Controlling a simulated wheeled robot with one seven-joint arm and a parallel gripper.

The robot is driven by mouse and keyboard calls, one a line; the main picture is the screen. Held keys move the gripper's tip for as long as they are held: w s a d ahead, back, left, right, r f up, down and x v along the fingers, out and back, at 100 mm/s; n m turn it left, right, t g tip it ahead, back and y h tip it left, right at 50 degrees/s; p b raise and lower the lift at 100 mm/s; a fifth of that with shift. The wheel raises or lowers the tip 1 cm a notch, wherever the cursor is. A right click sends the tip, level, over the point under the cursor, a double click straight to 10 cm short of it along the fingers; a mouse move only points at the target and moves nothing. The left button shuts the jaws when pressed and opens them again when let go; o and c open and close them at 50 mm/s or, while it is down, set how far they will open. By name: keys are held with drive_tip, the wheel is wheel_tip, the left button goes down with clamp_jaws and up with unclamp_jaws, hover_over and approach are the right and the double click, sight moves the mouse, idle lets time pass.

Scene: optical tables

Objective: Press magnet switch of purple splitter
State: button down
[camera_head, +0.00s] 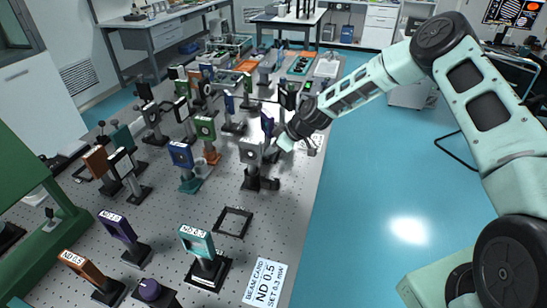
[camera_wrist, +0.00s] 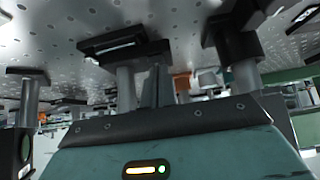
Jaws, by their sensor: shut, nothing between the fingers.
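A purple upright plate (camera_head: 267,123) stands on the optical table just left of my gripper (camera_head: 283,143) in the head view; it looks like the purple splitter, but I cannot be sure. Its base and magnet switch are hidden or too small to make out. In the wrist view, my gripper (camera_wrist: 157,86) is shut and empty, its narrow fingers together. A dark base (camera_wrist: 122,48) with a metal post (camera_wrist: 125,90) shows close to the fingertips. I cannot tell whether they touch, or whether this base belongs to the purple splitter.
A grey mount (camera_head: 251,152) stands close in front of my gripper. A blue mount (camera_head: 181,156) and green mount (camera_head: 205,129) stand further left. Another dark base (camera_wrist: 235,40) is near in the wrist view.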

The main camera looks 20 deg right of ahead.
drive_tip(key=shift+s+p, duration=0.15)
drive_tip(key=shift+p, duration=0.3)
drive_tip(key=shift+w+f, duration=0.1)
drive_tip(key=shift+w, duration=0.1)
drive_tip(key=shift+r, duration=0.85)
